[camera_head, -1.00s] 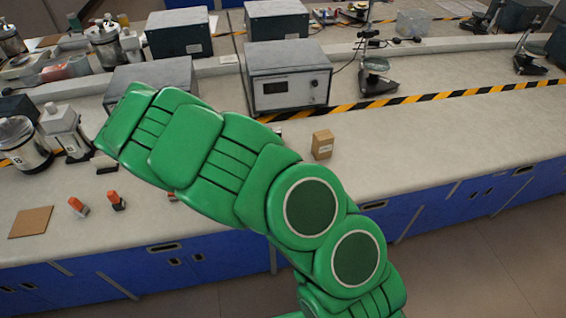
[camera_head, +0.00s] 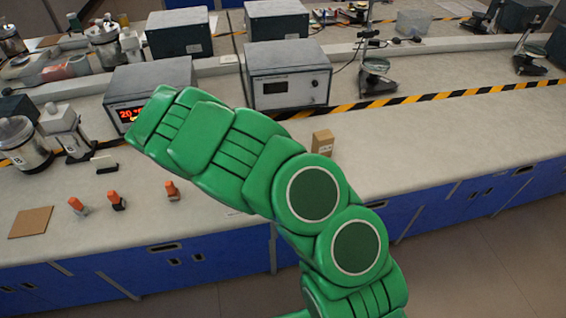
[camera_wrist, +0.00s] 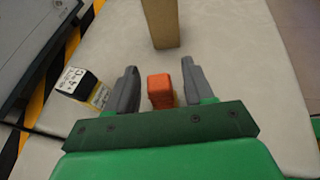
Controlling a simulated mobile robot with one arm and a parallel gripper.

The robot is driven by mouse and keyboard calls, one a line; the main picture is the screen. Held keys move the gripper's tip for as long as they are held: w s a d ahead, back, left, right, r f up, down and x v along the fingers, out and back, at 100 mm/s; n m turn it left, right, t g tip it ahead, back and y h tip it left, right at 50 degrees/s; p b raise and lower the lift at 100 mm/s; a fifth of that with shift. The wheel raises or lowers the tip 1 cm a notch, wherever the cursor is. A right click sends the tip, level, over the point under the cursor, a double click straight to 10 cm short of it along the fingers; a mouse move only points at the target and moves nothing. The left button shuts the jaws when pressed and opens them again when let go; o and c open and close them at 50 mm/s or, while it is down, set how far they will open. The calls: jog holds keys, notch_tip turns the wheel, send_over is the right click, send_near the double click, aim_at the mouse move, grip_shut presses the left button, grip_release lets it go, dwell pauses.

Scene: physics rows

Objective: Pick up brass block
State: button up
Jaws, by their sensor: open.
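In the wrist view, my gripper (camera_wrist: 158,70) is open, its two grey fingers apart. A small orange-red block (camera_wrist: 160,91) shows in the gap between them, with bare space on each side; I cannot tell its depth or whether it is the brass block. No thing in view is plainly brass. In the head view, my green arm hides the gripper and the bench there. Three small orange-topped pieces stand on the bench at left: one at the far left (camera_head: 77,205), one in the middle (camera_head: 116,201), and one nearest my arm (camera_head: 172,190).
A tan box (camera_head: 322,144) stands right of my arm; a tan box is also ahead of the fingers in the wrist view (camera_wrist: 160,22). A labelled dark-and-yellow item (camera_wrist: 82,87) lies left of the fingers. Instruments (camera_head: 288,75) stand behind. The bench at right (camera_head: 450,135) is clear.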

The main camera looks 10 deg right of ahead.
jog(key=shift+w+d+f, duration=0.1)
jog(key=shift+d+f, duration=0.15)
jog(key=shift+d, duration=0.25)
grip_shut()
jog(key=shift+r, duration=0.15)
